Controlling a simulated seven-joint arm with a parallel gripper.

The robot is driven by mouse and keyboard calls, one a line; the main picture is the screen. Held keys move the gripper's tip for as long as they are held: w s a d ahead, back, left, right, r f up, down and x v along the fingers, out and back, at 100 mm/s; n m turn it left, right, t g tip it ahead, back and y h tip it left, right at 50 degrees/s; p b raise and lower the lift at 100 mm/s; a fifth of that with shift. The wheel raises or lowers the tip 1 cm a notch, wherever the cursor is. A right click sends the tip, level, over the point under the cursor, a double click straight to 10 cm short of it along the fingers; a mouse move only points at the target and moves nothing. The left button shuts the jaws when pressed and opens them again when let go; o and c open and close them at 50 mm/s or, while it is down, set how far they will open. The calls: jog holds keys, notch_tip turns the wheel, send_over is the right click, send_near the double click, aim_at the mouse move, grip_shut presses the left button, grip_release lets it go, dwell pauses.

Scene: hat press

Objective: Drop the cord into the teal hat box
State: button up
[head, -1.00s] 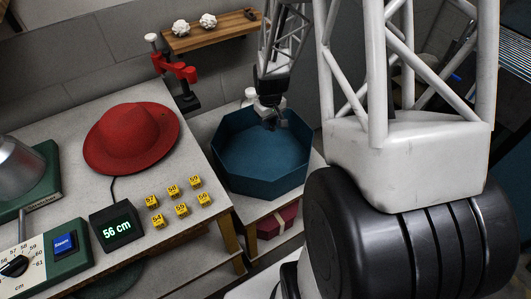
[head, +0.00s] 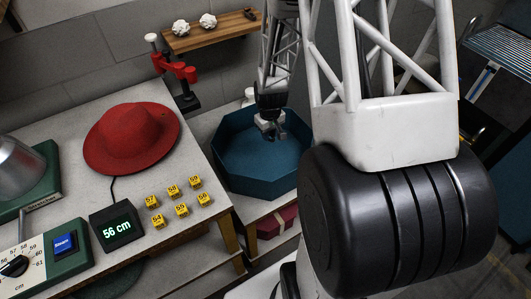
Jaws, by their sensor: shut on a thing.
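The teal hat box (head: 232,165) is an open, many-sided box on a low stand right of the main table. My gripper (head: 272,134) hangs over the box, inside its outline in the picture, toward the back right part. The fingers look close together. The cord is too small or hidden to make out, so I cannot tell how it hangs. The right side of the box is partly hidden behind my arm.
A red hat (head: 130,138) lies on the table left of the box. Several yellow number blocks (head: 181,210), a black "56 cm" display (head: 117,228) and a green stretcher unit (head: 52,254) stand nearby. A red clamp (head: 178,70) and a wooden shelf (head: 215,33) are behind. A dark red box (head: 275,224) sits below.

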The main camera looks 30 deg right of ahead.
dwell(0.3)
jog(key=o, duration=1)
jog(key=shift+c, duration=0.2)
jog(key=shift+r, duration=3.85)
